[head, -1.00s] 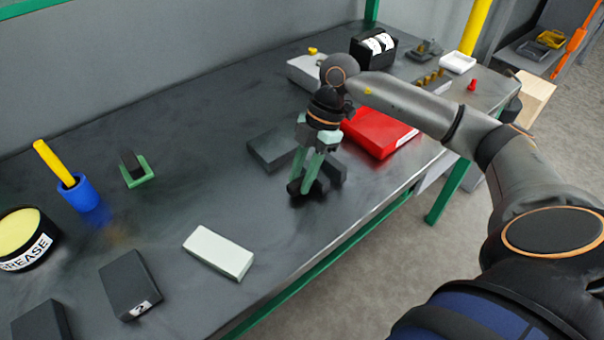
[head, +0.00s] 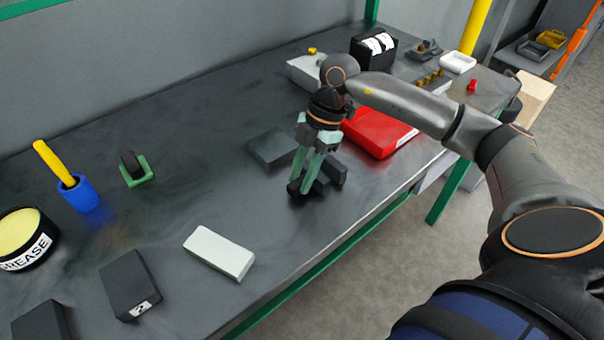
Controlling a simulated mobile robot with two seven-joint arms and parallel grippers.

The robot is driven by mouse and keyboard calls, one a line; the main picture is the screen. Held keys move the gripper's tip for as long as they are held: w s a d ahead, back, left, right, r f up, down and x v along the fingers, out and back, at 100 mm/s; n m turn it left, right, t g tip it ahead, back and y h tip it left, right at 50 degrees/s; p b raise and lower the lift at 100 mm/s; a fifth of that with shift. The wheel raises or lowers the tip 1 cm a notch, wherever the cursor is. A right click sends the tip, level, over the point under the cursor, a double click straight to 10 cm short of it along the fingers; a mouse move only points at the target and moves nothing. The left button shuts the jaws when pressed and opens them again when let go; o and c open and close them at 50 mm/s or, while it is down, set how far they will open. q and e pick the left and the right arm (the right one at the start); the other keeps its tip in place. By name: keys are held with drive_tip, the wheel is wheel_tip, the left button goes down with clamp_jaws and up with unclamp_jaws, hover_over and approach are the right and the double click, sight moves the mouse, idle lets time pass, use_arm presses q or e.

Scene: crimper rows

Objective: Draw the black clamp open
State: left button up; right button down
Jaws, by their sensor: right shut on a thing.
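The black clamp (head: 337,171) lies on the dark workbench near its front edge, in the middle of the head view. My right gripper (head: 305,184) points down at it, with its pale green fingers shut on a black part of the clamp. The fingers hide part of the clamp, so I cannot tell how far open it is. My left gripper is not in view.
A flat dark block (head: 272,148) lies just left of the right gripper, and a red case (head: 378,135) is behind it. A pale block (head: 219,252), a numbered black block (head: 130,286) and a blue cup (head: 79,194) stand to the left. Bare bench (head: 200,195) lies between.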

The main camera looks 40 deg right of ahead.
drive_tip(key=shift+a+r, duration=0.1)
drive_tip(key=shift+a, duration=0.2)
drive_tip(key=a+p, duration=0.1)
drive_tip(key=a, duration=0.1)
drive_tip(key=a+p, duration=0.1)
drive_tip(key=a, duration=0.1)
drive_tip(key=a+p, duration=0.1)
drive_tip(key=a, duration=0.1)
drive_tip(key=shift+s, duration=0.25)
drive_tip(key=shift+a, duration=0.25)
drive_tip(key=c, duration=0.7)
unclamp_jaws()
drive_tip(key=shift+o, duration=0.3)
drive_tip(key=shift+d, duration=0.1)
